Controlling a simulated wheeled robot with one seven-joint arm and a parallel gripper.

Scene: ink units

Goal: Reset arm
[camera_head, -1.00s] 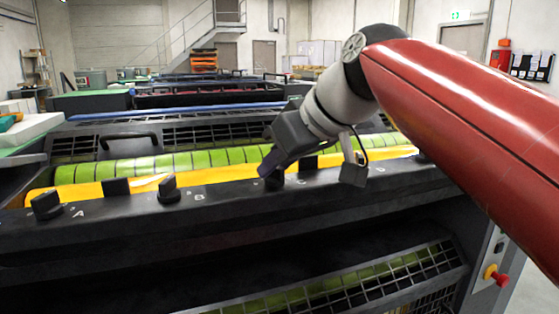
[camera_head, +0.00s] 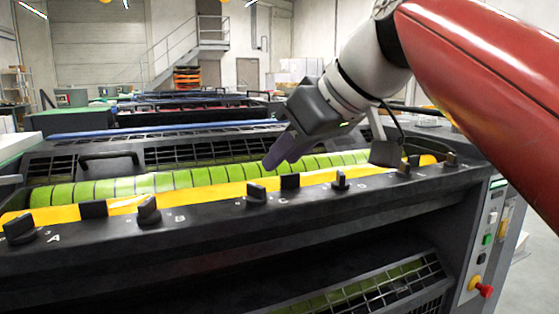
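My gripper (camera_head: 274,162) hangs at the end of my red and grey arm, near the middle of the view. Its purple-grey finger points down and left, in front of the green striped roller (camera_head: 205,178). It looks clear of the black knobs on the front rail. Only one finger shape shows, so the gap between the fingers is hidden. I see nothing held in it. The knob by letter A (camera_head: 19,230), the knob by B (camera_head: 148,210), the knob by C (camera_head: 256,194) and the knob by D (camera_head: 340,181) stand along the rail.
A yellow strip (camera_head: 122,205) runs behind the black rail (camera_head: 200,222). A side panel at the right carries a red emergency button (camera_head: 485,290) and a green button (camera_head: 487,240). A black handle (camera_head: 110,156) sits on the machine behind the roller. The air above the machine's left half is clear.

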